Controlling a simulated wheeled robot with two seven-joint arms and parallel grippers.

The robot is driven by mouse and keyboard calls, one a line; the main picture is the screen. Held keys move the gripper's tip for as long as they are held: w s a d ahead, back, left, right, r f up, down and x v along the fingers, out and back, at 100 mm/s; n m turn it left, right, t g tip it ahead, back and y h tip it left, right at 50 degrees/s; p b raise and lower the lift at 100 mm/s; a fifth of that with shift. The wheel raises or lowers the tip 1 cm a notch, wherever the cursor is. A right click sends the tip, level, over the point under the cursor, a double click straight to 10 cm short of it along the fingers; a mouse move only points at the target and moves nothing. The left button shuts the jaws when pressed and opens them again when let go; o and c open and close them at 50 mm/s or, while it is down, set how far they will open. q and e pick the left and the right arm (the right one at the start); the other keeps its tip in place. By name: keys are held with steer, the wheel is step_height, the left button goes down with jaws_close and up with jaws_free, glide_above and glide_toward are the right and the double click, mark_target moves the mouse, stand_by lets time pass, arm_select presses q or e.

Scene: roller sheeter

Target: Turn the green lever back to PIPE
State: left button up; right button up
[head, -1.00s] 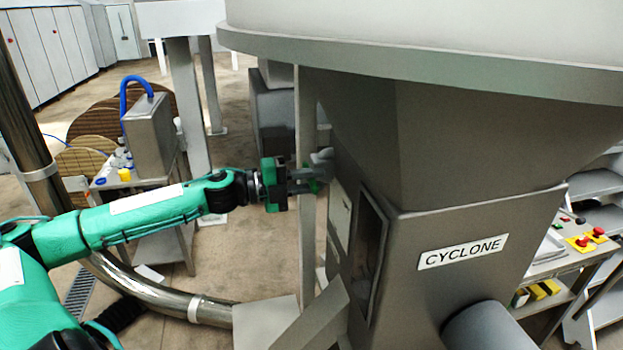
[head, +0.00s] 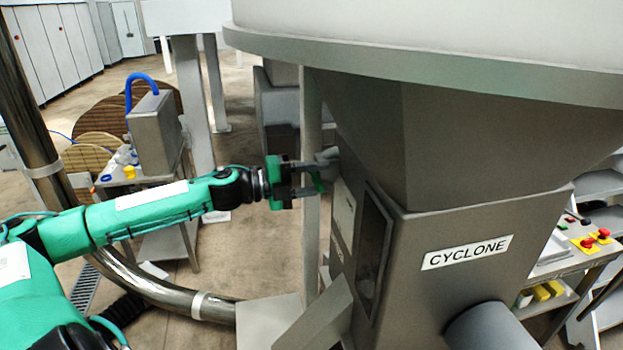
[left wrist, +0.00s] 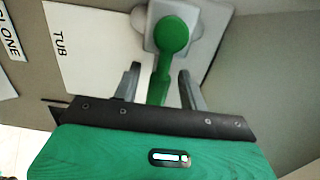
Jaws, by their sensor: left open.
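The green lever (left wrist: 161,75) shows in the left wrist view, with a round green hub on a pale grey mount (left wrist: 203,15) and its arm pointing down between my fingers. My left gripper (left wrist: 159,80) is open, with one finger on each side of the lever arm; I cannot tell whether either finger touches it. A white plate marked TUB (left wrist: 85,50) is left of the lever; no PIPE label is readable.
The grey cyclone housing (head: 480,220) fills the right of the head view, under a wide round rim (head: 430,65). A post (head: 310,130) stands close by the gripper. A shiny pipe (head: 150,290) runs below my arm.

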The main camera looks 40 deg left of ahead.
arm_select(q)
steer(key=shift+a+f, duration=0.1)
steer(key=v, duration=1.3)
steer(key=shift+s+a, duration=0.2)
steer(key=shift+s, duration=0.1)
stand_by(0.7)
stand_by(0.4)
